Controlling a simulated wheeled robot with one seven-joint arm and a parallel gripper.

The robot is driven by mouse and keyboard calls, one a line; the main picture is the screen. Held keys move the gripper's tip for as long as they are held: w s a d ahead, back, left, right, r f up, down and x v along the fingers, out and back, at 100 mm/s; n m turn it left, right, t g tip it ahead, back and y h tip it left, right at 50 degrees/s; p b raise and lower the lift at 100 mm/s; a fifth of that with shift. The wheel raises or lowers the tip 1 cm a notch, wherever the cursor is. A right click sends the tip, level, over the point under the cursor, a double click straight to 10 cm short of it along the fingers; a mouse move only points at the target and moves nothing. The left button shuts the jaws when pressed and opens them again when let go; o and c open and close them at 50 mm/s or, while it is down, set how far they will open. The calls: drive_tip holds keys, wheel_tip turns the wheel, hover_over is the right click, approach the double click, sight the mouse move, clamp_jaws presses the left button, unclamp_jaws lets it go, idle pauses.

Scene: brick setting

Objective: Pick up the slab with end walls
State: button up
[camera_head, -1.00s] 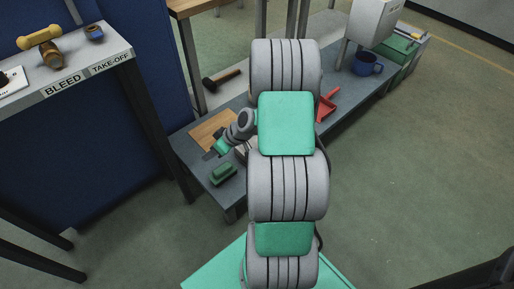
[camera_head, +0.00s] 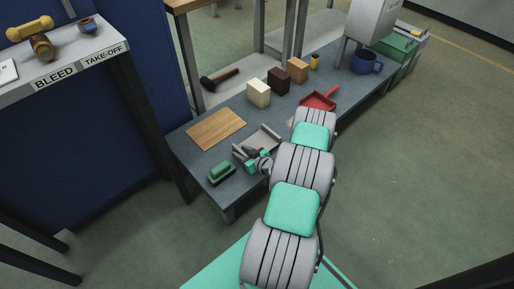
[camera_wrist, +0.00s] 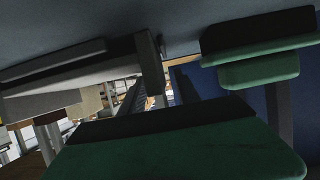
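The slab with end walls (camera_head: 262,136) is a light grey piece lying on the low grey bench, beyond my gripper in the head view. In the wrist view, a pale grey piece at the left (camera_wrist: 75,78), which looks like the slab, lies close against the bench top. My gripper (camera_head: 239,153) is low over the bench on the near left side of the slab, with its fingers apart and nothing seen between them. I cannot tell whether it touches the slab.
A green brush (camera_head: 221,173) lies close to my gripper at the bench's near end; it also shows in the wrist view (camera_wrist: 260,68). A wooden board (camera_head: 216,128) lies behind.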

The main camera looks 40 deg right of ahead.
drive_tip(key=shift+w, duration=0.1)
drive_tip(key=shift+c, duration=0.5)
clamp_jaws()
idle(0.8)
drive_tip(key=shift+r, duration=0.1)
